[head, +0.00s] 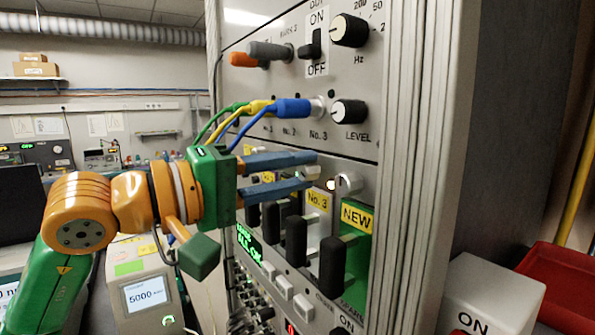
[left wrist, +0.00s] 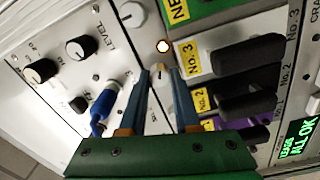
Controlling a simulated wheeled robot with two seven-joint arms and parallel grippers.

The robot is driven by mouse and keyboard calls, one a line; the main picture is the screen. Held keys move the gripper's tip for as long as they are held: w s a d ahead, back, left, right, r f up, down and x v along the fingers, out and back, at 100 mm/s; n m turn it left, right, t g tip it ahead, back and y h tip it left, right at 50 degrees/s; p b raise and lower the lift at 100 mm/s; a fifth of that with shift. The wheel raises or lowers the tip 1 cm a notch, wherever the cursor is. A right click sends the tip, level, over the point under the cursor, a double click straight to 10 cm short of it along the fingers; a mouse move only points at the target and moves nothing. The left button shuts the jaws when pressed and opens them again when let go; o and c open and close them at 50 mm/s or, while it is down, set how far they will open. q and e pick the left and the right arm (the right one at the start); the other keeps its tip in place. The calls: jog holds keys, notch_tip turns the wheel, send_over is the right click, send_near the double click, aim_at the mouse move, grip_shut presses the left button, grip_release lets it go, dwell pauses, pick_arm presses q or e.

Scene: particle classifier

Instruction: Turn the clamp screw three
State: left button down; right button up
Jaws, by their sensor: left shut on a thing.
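My left gripper (head: 312,170) reaches in from the left with its blue fingers pointing at the panel. Its fingertips are around a small pale metal clamp screw (head: 308,173), above the yellow No. 3 label (head: 318,200). In the left wrist view the screw (left wrist: 158,76) sits between the two fingers, which hide its sides. The gripper is shut on it. A second silver screw (head: 348,183) stands free to the right, above the NEW label (head: 357,217). My right gripper is not in view.
A blue plug (head: 292,108) with its cable is just above the fingers. Black handles (head: 296,242) project below. A lit lamp (head: 330,184) is right of the held screw. A green display (left wrist: 300,140) reads ALL OK. A white ON box (head: 490,290) and red tray (head: 565,280) stand right.

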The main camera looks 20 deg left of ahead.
pick_arm(q)
jog(key=m, duration=0.5)
jog(key=shift+s+d+f+m, duration=0.1)
jog(key=shift+f+m, duration=0.1)
jog(key=shift+m, duration=0.2)
jog(key=shift+m+p, duration=0.45)
jog(key=shift+m, duration=1.85)
